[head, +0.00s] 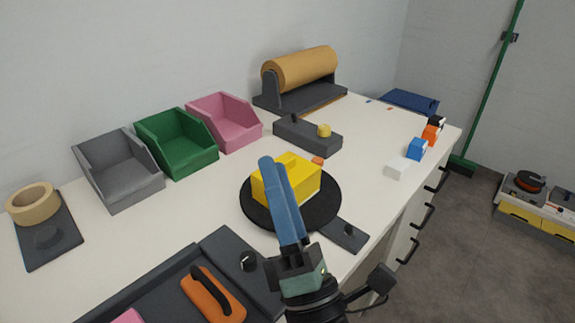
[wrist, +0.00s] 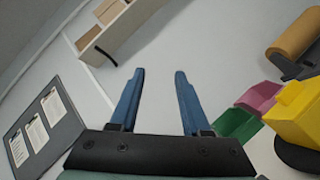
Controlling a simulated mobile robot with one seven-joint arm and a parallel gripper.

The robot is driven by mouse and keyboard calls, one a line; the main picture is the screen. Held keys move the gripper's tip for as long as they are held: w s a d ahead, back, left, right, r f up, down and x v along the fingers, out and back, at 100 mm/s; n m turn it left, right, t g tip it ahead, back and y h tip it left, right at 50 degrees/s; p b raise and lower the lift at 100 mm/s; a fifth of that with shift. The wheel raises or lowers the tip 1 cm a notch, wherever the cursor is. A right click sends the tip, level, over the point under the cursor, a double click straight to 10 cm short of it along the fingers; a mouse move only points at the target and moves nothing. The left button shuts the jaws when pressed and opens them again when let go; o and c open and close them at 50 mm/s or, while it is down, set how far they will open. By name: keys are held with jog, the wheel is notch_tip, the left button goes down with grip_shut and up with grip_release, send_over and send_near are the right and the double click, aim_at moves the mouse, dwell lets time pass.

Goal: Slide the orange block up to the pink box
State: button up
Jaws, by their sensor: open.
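A small orange block (head: 431,135) stands at the right end of the counter, in a row with white, blue and black blocks. Another small orange piece (head: 318,160) shows just behind the yellow block, mostly hidden; I cannot tell its full shape. The pink box (head: 224,122) is an open-fronted bin at the back, right of the green bin; it also shows in the wrist view (wrist: 257,98). My gripper (head: 265,160) has blue fingers and is raised in front of the yellow block. In the wrist view my gripper (wrist: 159,73) is open with nothing between its fingers.
A yellow block (head: 312,182) sits on a black round plate (head: 258,215). Green (head: 180,145) and grey (head: 118,170) bins stand left of the pink one. The back right counter is mostly clear.

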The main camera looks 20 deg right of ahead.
jog(key=r+m+h+b, duration=0.1)
jog(key=m+h, duration=0.1)
jog(key=m, duration=0.1)
jog(key=r+m+t+h+b, duration=0.1)
jog(key=r+m, duration=0.1)
jog(key=m, duration=0.1)
jog(key=d+r+m+h, duration=0.1)
jog(key=r+m+h, duration=0.1)
jog(key=m, duration=0.1)
jog(key=shift+s+t+h+b, duration=0.2)
jog(key=shift+t+h+b, duration=0.1)
jog(key=shift+b, duration=0.1)
